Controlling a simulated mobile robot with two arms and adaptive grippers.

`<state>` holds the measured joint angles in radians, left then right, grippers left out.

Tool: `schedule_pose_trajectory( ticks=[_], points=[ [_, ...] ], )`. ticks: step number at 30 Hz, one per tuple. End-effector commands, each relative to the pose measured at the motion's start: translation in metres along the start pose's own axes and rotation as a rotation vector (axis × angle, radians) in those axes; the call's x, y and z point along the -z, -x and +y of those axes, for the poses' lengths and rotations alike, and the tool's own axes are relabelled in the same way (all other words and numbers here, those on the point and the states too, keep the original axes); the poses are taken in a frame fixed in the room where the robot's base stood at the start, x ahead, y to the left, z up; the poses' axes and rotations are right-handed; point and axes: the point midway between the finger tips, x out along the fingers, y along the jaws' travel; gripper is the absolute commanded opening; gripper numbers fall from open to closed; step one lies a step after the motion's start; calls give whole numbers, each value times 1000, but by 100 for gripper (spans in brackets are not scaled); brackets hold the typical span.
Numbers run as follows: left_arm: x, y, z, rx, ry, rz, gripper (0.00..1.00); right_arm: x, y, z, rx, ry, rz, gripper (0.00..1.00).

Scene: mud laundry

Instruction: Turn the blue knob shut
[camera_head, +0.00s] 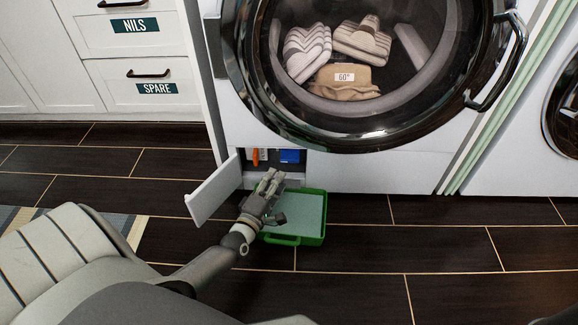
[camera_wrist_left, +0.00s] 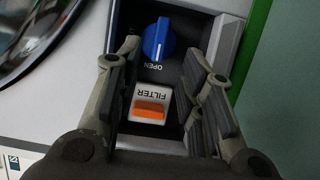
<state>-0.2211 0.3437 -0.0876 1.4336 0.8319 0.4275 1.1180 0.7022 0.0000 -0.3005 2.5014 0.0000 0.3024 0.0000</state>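The blue knob (camera_wrist_left: 158,38) sits in the recess at the washer's base, with the word OPEN printed beside it. In the head view the blue part (camera_head: 290,156) shows small inside the opening. My left gripper (camera_head: 270,183) is in front of the recess, above the green tray. In the left wrist view its fingers (camera_wrist_left: 165,85) are spread apart with nothing between them but the view of the recess. The knob lies beyond the fingertips, and no contact shows. My right gripper is not in view.
An orange tab (camera_wrist_left: 150,109) marked FILTER sits beside the knob. A white flap (camera_head: 214,190) stands open left of the recess. A green tray (camera_head: 322,222) lies on the floor below. The washer's round door (camera_head: 262,100) is above. Dark floor is clear to the right.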

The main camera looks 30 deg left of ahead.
Motion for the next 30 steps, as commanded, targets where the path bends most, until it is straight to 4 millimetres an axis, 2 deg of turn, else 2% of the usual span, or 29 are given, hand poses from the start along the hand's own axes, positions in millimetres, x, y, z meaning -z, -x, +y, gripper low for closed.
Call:
schedule_pose_trajectory(
  ticks=[9,15,20,28,30],
  points=[
    [-1,-61,-4,-4,0,0,36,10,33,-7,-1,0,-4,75],
    [-1,-88,-2,-1,-1,-1,36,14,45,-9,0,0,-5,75],
    [-1,-96,-1,2,-2,-2,36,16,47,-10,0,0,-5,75],
    [-1,-98,0,2,-3,-2,36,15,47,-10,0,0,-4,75],
    [-1,-97,0,2,-3,-2,28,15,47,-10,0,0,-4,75]
  ],
)
